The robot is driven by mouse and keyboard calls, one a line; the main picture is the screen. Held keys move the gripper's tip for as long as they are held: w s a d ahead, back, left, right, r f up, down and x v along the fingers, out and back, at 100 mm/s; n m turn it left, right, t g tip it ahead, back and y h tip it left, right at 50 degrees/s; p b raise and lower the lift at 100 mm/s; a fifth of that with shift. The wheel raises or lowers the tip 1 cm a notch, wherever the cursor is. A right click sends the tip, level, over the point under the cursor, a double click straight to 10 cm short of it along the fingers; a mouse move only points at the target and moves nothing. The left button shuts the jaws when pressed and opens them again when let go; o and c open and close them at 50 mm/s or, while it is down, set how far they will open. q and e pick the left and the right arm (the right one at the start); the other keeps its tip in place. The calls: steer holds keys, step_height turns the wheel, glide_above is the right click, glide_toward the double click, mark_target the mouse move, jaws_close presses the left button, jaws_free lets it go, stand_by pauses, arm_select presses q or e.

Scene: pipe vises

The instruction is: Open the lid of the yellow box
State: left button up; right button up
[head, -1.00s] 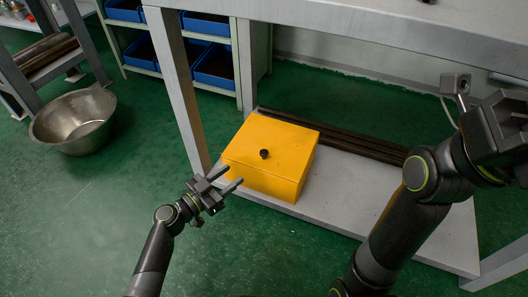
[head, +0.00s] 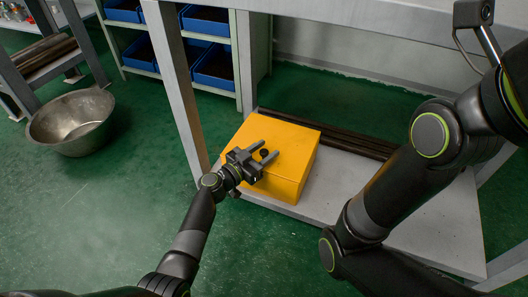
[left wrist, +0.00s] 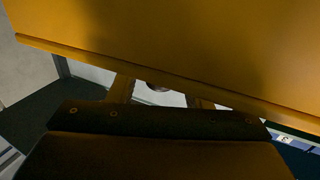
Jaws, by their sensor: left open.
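The yellow box (head: 296,160) sits on the low shelf of the grey table in the head view. Its lid looks shut. The lid's black knob (head: 264,153) shows between the two fingers of my left gripper (head: 270,149). That gripper is open and over the front left part of the lid; I cannot tell whether a finger touches the knob. In the left wrist view the box's yellow surface (left wrist: 190,40) fills the top, and the dark knob (left wrist: 158,87) shows partly between the fingers. My right arm comes in from the right; its gripper is outside the view.
The grey shelf (head: 420,232) is bare to the right of the box. Dark pipes (head: 350,145) lie behind the box. A table leg (head: 178,90) stands left of it. A metal bowl (head: 72,122) and blue bins (head: 214,66) are farther left. Green floor is free in front.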

arm_select(q)
jaws_close()
steer(key=shift+r+p, duration=0.15)
steer(key=shift+p, duration=0.2)
